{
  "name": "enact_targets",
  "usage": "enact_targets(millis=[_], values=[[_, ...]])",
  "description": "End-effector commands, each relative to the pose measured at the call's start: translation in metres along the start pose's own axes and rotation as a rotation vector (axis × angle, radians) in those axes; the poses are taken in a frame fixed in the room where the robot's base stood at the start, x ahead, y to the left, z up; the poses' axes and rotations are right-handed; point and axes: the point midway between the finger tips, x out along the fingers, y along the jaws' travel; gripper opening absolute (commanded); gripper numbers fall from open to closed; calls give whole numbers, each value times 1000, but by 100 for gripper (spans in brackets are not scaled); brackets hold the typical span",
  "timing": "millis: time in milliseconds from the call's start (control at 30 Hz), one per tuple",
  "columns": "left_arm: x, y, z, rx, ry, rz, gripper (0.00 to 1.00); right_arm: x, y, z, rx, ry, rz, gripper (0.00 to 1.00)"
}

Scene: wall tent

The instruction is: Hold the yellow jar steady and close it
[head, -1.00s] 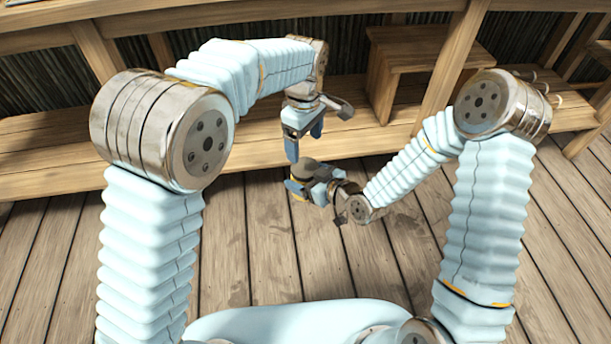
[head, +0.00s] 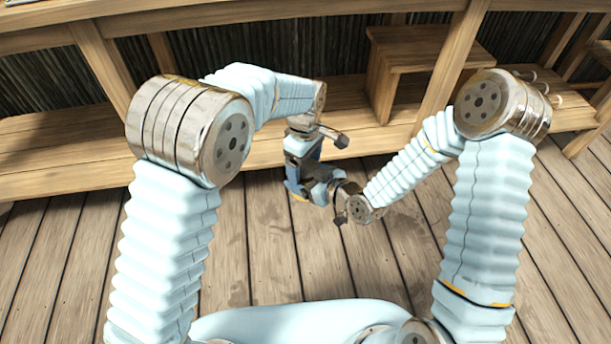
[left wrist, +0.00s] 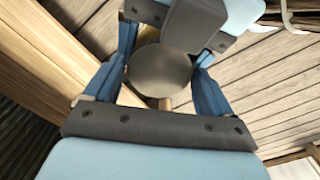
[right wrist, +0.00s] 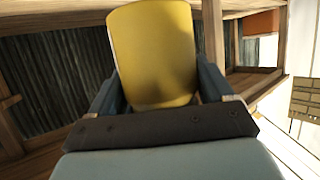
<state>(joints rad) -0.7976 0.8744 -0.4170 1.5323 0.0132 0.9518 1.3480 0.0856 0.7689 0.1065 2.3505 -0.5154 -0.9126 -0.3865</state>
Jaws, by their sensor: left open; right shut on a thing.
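The yellow jar (right wrist: 153,50) fills the middle of the right wrist view, between the fingers of my right gripper (right wrist: 160,88), which is shut on it. In the head view the jar is almost fully hidden by the grippers. Its round grey lid (left wrist: 160,76) shows in the left wrist view, over the jar. My left gripper (left wrist: 163,58) is open, with one blue finger on each side of the lid. In the head view my left gripper (head: 297,168) is directly above my right gripper (head: 318,188). I cannot tell how tightly the lid sits.
A long wooden bench (head: 60,150) runs behind the grippers, with a wooden stool-like box (head: 425,48) on it. Wooden posts rise from the bench. The plank floor (head: 250,240) below the grippers is clear.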

Motion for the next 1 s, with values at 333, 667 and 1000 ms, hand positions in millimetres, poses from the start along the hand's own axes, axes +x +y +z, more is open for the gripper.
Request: enact_targets(millis=[333,667,1000], values=[[0,0,0,0,0,0,37,0,0,0,0,1,0,0],[0,0,-1,298,1,0,36,0,0,0,0,0,0,0],[0,0,0,295,1,0,97,0,0,0,0,0,0,0]])
